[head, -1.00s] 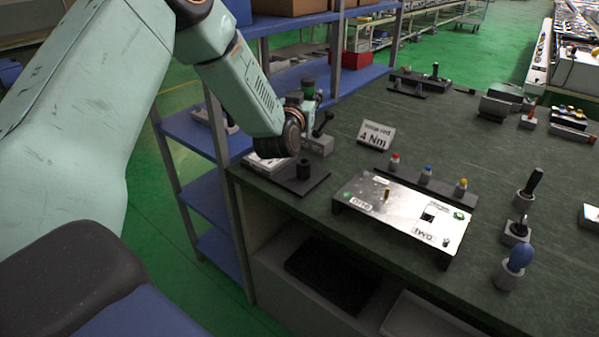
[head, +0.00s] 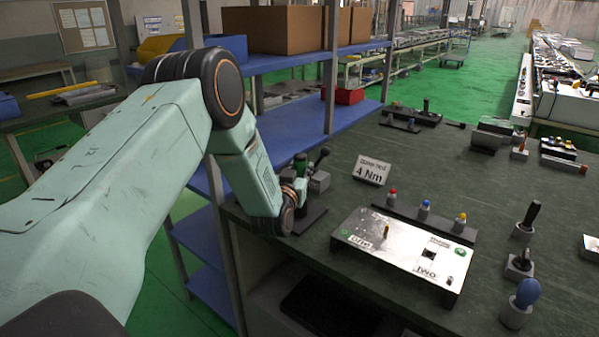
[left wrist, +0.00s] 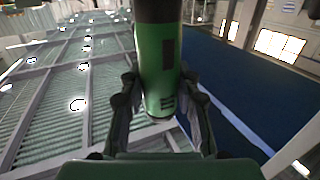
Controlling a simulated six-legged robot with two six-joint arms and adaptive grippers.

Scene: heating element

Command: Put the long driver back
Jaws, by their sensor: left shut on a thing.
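My left gripper (head: 299,188) is at the table's near left corner, above a dark base plate (head: 312,219). It is shut on a green, dark-topped cylindrical tool, the long driver (head: 300,164). In the left wrist view the driver's green body (left wrist: 158,70) stands between the two fingers (left wrist: 160,100). My forearm hides most of the base plate and the driver's lower end, so I cannot tell whether the driver touches a holder. My right gripper is not in view.
A grey block with a dark handle (head: 319,180) stands just right of the gripper. A "4 Nm" sign (head: 372,170), a metal panel (head: 400,249) and red, blue and yellow-topped pieces stand further right. Blue shelving (head: 290,58) is behind the arm.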

